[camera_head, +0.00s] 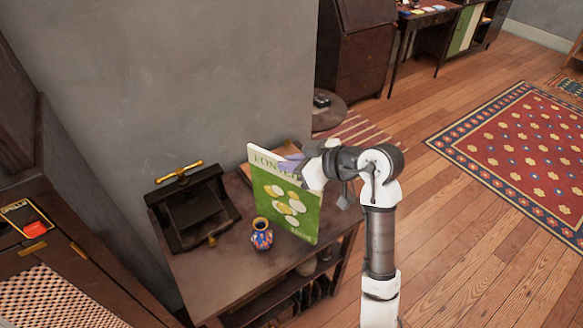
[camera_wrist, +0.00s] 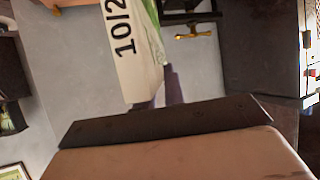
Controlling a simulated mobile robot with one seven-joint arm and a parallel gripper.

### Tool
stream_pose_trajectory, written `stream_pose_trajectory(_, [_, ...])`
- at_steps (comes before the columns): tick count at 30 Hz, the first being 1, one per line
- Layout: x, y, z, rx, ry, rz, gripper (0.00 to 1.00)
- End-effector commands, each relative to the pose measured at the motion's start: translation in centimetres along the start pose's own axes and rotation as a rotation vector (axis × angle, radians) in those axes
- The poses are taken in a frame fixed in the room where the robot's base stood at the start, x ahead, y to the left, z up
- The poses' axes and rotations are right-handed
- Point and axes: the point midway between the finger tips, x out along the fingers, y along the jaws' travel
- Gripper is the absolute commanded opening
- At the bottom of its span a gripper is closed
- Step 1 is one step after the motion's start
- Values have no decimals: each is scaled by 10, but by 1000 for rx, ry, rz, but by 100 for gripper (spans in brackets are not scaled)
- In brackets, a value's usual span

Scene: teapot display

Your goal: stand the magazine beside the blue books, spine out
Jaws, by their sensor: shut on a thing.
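The magazine (camera_head: 283,207) has a green cover with pale round shapes and a white title band. It is upright above the small dark table (camera_head: 205,278), its cover facing the head camera. I cannot tell whether its lower edge touches the tabletop. My gripper (camera_head: 303,167) is shut on the magazine near its upper right edge. In the wrist view the white spine of the magazine (camera_wrist: 122,45) shows printed characters reading "10/2", cut off by the frame. I cannot make out the blue books in either view.
A small colourful vase (camera_head: 262,234) stands just left of the magazine. A dark stand with a brass bar (camera_head: 180,173) is farther left on the table. A brown thing shows behind the magazine. Dark items fill the lower shelf. A cabinet (camera_head: 50,270) is at left; open floor lies right.

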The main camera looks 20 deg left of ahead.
Motion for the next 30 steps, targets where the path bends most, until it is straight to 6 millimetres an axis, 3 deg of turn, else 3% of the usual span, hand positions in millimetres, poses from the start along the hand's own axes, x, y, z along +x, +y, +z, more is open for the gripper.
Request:
stream_pose_trajectory(6, [9,0,18,1,2,0,0])
stream_pose_trajectory(17, [12,0,21,0,1,0,0])
stream_pose_trajectory(18, [12,0,22,1,0,-1,13])
stream_pose_trajectory(22, [12,0,21,0,0,-1,30])
stream_pose_trajectory(30, [11,0,21,0,0,-1,32])
